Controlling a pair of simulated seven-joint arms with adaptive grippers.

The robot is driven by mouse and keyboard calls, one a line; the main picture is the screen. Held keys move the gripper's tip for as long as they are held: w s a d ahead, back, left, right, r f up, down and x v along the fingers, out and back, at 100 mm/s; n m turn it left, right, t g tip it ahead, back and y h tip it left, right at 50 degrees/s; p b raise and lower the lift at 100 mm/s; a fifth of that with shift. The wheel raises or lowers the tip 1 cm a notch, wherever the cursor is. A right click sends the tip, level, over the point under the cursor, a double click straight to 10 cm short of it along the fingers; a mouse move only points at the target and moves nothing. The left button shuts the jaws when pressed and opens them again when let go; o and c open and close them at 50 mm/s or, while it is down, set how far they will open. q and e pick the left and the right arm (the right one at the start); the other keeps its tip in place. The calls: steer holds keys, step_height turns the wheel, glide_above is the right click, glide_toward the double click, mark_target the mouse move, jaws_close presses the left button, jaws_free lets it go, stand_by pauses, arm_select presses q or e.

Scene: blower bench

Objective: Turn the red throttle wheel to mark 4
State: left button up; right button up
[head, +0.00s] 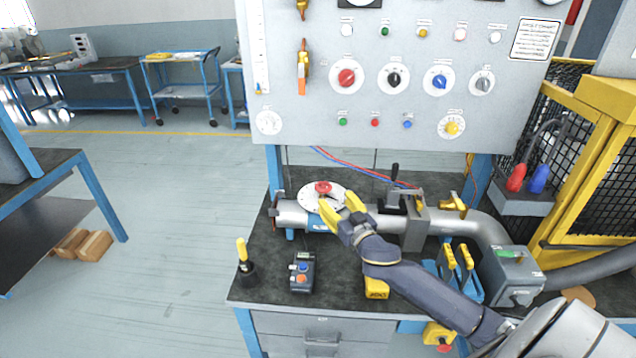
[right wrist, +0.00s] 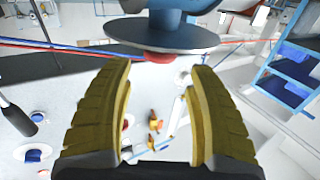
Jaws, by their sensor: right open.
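The red throttle wheel (head: 323,187) sits on a round white dial plate (head: 313,201) on top of the grey pipe. The marks on the plate are too small to read. My right gripper (head: 339,203) is open, its yellow fingers just in front of and to the right of the wheel, partly covering the plate. In the right wrist view the wheel (right wrist: 160,57) shows ahead of the gap between the open fingertips (right wrist: 163,68), with the plate (right wrist: 160,35) beside it. Nothing is held between the fingers. My left gripper is not in view.
A black-handled lever (head: 395,172) stands on the pipe to the right. A control panel (head: 400,110) with knobs rises behind the bench. A small button box (head: 302,273) and a yellow-handled tool (head: 243,255) are at the front left. The bench between them and the pipe is mostly clear.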

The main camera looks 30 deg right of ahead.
mark_target(319, 182)
steer(key=w, duration=0.4)
steer(key=w+d, duration=0.1)
steer(key=w, duration=0.6)
steer(key=shift+w+d, duration=0.15)
steer(key=shift+w, duration=0.25)
steer(key=shift+o, duration=0.2)
jaws_close()
steer(key=shift+f, duration=0.1)
